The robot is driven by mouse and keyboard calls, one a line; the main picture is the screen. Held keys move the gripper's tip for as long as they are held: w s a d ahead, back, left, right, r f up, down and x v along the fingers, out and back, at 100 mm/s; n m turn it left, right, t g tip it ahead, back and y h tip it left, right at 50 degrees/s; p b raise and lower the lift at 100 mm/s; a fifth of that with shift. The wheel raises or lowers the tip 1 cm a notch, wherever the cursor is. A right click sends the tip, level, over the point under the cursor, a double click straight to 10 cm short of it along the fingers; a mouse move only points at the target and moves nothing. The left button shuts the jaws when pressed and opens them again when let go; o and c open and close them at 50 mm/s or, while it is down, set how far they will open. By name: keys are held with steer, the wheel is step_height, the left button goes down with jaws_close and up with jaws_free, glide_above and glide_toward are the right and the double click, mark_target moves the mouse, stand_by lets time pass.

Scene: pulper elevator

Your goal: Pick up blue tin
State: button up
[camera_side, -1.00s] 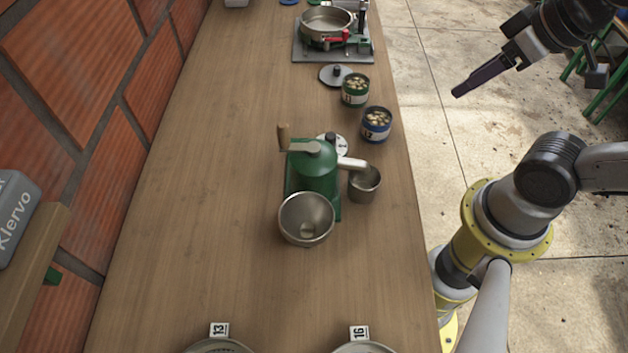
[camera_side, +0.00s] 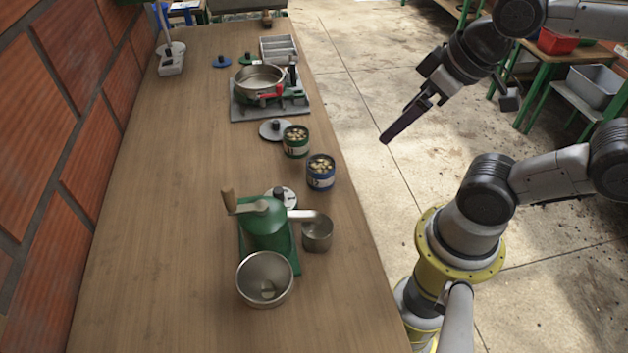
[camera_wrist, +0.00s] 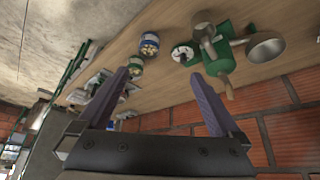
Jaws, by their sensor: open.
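The blue tin (camera_side: 320,173) stands upright on the wooden table near its right edge, open at the top with pale pieces inside. It also shows in the wrist view (camera_wrist: 149,46), upper centre. A similar green tin (camera_side: 295,142) stands just behind it; in the wrist view it is the green tin (camera_wrist: 135,68) beside the left finger. My gripper (camera_side: 388,138) is in the air to the right of the table, away from the blue tin. In the wrist view its two purple fingers (camera_wrist: 164,96) are spread wide with nothing between them.
A green hand-cranked pulper (camera_side: 264,225) stands in front of the tins, with a metal bowl (camera_side: 265,280) and a metal cup (camera_side: 317,236) beside it. A grey lid (camera_side: 275,130) and a pan on a scale-like base (camera_side: 262,80) are behind.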

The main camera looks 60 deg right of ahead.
steer(key=w+a+m+g+y, duration=0.3)
steer(key=a+m, duration=0.1)
steer(key=w+d+f+m+g+y, duration=0.25)
steer(key=w+f+m+y, duration=0.25)
steer(key=w+m, duration=0.25)
steer(key=w+d+f+m+t+y, duration=0.3)
steer(key=w+d+f+m+t, duration=0.1)
steer(key=d+f+m, duration=0.5)
steer(key=m+t, duration=0.3)
steer(key=m, duration=0.1)
glide_toward(309, 181)
steer(key=shift+n, duration=0.25)
steer(key=x, duration=0.7)
steer(key=shift+w+d+f, duration=0.1)
steer(key=shift+d+f, duration=0.2)
